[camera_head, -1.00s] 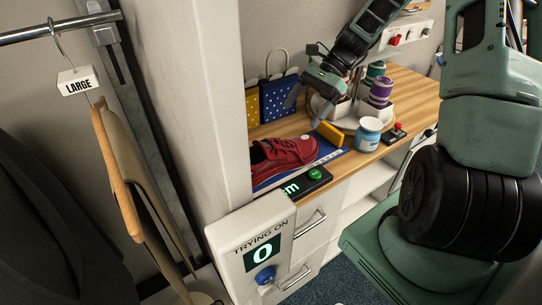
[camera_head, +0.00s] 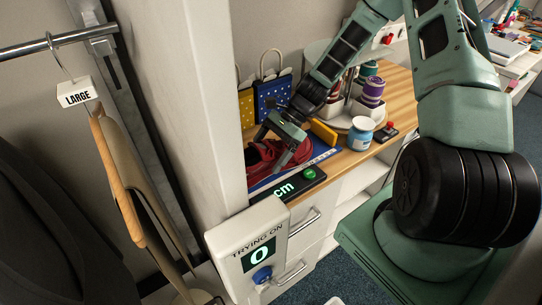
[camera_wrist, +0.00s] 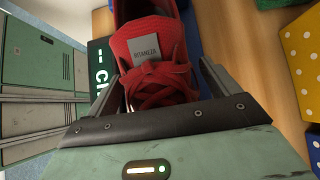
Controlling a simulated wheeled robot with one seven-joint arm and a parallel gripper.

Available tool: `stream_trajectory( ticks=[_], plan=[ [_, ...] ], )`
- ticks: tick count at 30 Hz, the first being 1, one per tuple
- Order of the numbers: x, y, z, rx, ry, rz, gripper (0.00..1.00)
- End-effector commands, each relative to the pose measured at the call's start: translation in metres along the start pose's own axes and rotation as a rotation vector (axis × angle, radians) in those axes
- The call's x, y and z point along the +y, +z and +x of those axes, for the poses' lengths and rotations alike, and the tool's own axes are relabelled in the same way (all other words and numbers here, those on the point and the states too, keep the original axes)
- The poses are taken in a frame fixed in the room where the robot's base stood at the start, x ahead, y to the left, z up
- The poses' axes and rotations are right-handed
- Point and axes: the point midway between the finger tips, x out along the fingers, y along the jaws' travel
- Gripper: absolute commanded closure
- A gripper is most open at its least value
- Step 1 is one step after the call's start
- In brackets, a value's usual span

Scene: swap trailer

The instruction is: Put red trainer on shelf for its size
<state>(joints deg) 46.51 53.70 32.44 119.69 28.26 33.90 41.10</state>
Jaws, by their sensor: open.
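The red trainer (camera_head: 266,157) lies on a blue measuring mat (camera_head: 325,152) on the wooden counter, partly hidden by my gripper and the white post. My gripper (camera_head: 277,155) is over the trainer, pointing down, with its fingers apart. In the wrist view the trainer (camera_wrist: 152,55) shows its tongue label and red laces between my two open fingers (camera_wrist: 160,85). I cannot tell whether the fingers touch its sides. The size shelf cannot be made out in these views.
A black "cm" display (camera_head: 287,188) with a green button sits at the counter's front edge. A yellow block (camera_head: 323,132), a blue-labelled jar (camera_head: 361,133) and a red-button box (camera_head: 386,132) stand to the right. A white post (camera_head: 190,100) and a "TRYING ON" counter (camera_head: 250,245) stand at left.

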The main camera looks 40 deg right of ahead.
Motion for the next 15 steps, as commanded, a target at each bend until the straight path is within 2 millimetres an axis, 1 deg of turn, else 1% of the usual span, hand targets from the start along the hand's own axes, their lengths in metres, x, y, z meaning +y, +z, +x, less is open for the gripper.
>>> stream_trajectory(
  ticks=[3, 8, 9, 11, 12, 15],
  plan=[
    [0.0003, 0.0003, 0.0056, 0.000, 0.000, 0.000, 0.12],
    [0.0000, -0.0001, 0.0057, 0.001, -0.001, 0.000, 0.12],
    [0.0000, -0.0001, 0.0057, 0.001, -0.001, 0.000, 0.15],
    [0.0000, -0.0002, 0.0056, 0.001, -0.001, 0.000, 0.32],
    [0.0000, -0.0002, 0.0056, 0.001, -0.001, 0.000, 0.43],
    [0.0000, -0.0002, 0.0055, 0.001, -0.001, 0.001, 0.69]
  ],
)
